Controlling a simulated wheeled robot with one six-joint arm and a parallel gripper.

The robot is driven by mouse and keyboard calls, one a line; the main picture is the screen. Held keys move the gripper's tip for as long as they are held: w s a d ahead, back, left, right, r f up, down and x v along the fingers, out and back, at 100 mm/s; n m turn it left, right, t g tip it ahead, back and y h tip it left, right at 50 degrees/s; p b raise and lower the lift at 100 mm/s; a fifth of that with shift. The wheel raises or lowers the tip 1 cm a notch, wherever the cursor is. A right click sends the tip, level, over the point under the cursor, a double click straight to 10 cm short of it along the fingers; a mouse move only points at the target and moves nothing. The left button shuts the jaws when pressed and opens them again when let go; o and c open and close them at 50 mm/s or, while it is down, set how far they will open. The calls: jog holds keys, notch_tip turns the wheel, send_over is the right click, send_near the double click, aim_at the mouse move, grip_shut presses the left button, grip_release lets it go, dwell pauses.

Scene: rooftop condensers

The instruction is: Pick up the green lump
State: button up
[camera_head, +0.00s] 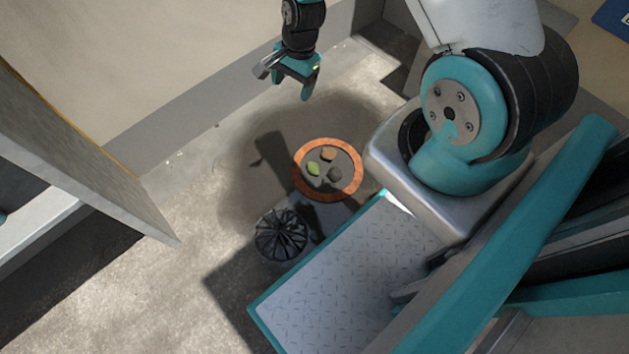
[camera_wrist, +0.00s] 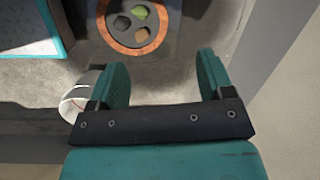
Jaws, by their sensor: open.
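The green lump (camera_head: 314,168) lies inside a round, copper-rimmed tray (camera_head: 328,141) on the floor. It is at the left of the group in the head view, and it also shows near the top of the wrist view (camera_wrist: 140,12). An orange-brown lump (camera_head: 328,154) and dark grey lumps (camera_head: 335,174) lie around it. My gripper (camera_head: 290,88) is open and empty, held above the floor, up and left of the tray in the head view. In the wrist view its two fingers (camera_wrist: 163,82) have only bare floor between them, with the tray beyond the fingertips.
A wall (camera_head: 170,70) rises behind my gripper. A grey panel (camera_head: 75,150) stands at left. Floor between panel and tray is clear.

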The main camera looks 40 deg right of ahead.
jog(key=s+d+f+m+b, duration=0.2)
jog(key=d+f+m+b, duration=0.1)
jog(key=f, duration=0.8)
jog(key=s+d+f+m+b, duration=0.2)
jog(key=f+b, duration=0.2)
jog(key=f, duration=0.6)
jog(key=b, duration=0.7)
send_over(315, 165)
jog(key=shift+h, duration=0.4)
notch_tip(315, 165, down, 12)
jog(key=shift+d+r, duration=0.1)
jog(key=shift+r, duration=0.15)
notch_tip(315, 165, down, 6)
jog(key=b, duration=0.4)
jog(key=shift+r+b, duration=0.1)
jog(key=shift+b, duration=0.25)
jog(key=shift+a+r, duration=0.1)
jog(key=shift+a, duration=0.1)
jog(key=c, duration=1)
